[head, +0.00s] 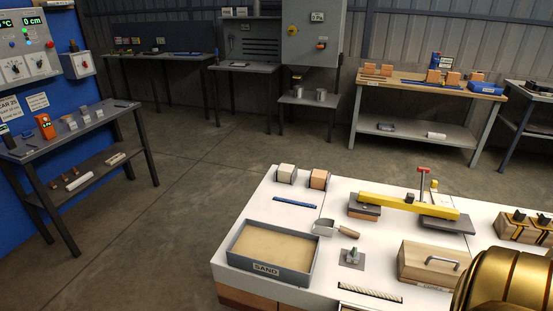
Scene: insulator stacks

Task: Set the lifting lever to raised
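A yellow lifting bar (395,203) lies across the white table, with one end over a dark block at the left and the other over a grey slab (447,224) at the right. A lever with a red top (423,172) stands up from the bar near its right half. The lever looks about upright. I cannot tell its exact setting at this size. Neither of my grippers is in view, and nothing is seen touching the bar or lever.
The white table (289,228) also holds a sand tray (243,273), a scoop (324,227), two small blocks and a wooden box with a handle (417,265). A large gold form covers the lower right corner. Open floor (180,215) lies to the left.

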